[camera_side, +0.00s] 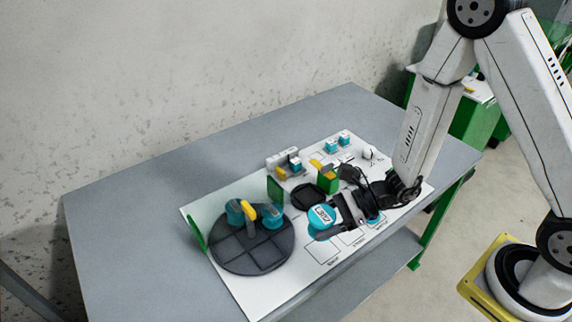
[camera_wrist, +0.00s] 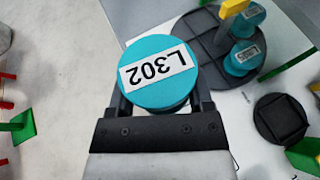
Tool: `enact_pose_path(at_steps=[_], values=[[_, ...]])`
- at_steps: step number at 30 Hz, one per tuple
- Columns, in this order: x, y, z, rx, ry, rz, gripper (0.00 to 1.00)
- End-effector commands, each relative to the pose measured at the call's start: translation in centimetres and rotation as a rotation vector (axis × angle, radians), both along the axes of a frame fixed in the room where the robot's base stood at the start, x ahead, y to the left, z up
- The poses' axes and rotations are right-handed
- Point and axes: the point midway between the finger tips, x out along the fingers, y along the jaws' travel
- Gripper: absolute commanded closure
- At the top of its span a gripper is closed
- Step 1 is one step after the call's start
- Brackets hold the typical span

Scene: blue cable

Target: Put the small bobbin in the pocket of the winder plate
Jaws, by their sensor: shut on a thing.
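My gripper (camera_wrist: 160,108) is shut on a teal round bobbin (camera_wrist: 158,72) with a white label reading L302. In the side view the held bobbin (camera_side: 321,216) is above the white sheet, just right of the large dark round plate (camera_side: 252,256). That plate is split into compartments by raised ribs. Two teal bobbins (camera_side: 235,212) (camera_side: 271,216) sit at its far edge beside a yellow upright piece (camera_side: 247,213). A smaller dark disc (camera_side: 308,196) with a squarish recess lies behind the held bobbin; it also shows in the wrist view (camera_wrist: 280,119). I cannot tell which dark piece is the winder plate.
Green upright pieces (camera_side: 275,188) (camera_side: 328,181) stand near the small disc. A grey rack (camera_side: 283,160) and teal blocks (camera_side: 338,142) are at the back. Another teal piece (camera_side: 374,217) is partly hidden by my gripper. The grey table (camera_side: 130,210) is clear at left.

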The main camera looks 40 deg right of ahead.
Motion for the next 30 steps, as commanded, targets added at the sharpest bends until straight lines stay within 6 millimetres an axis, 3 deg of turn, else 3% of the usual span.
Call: enact_pose_path(at_steps=[9,16,22,30], values=[[6.9,-7.8,3.7,-0.012,-0.009,-0.366,0.91],[9.7,-13.1,6.2,0.007,-0.008,-0.581,0.91],[10.4,-14.8,7.0,0.018,-0.007,-0.651,0.91],[10.1,-14.2,6.7,0.016,-0.004,-0.63,0.91]])
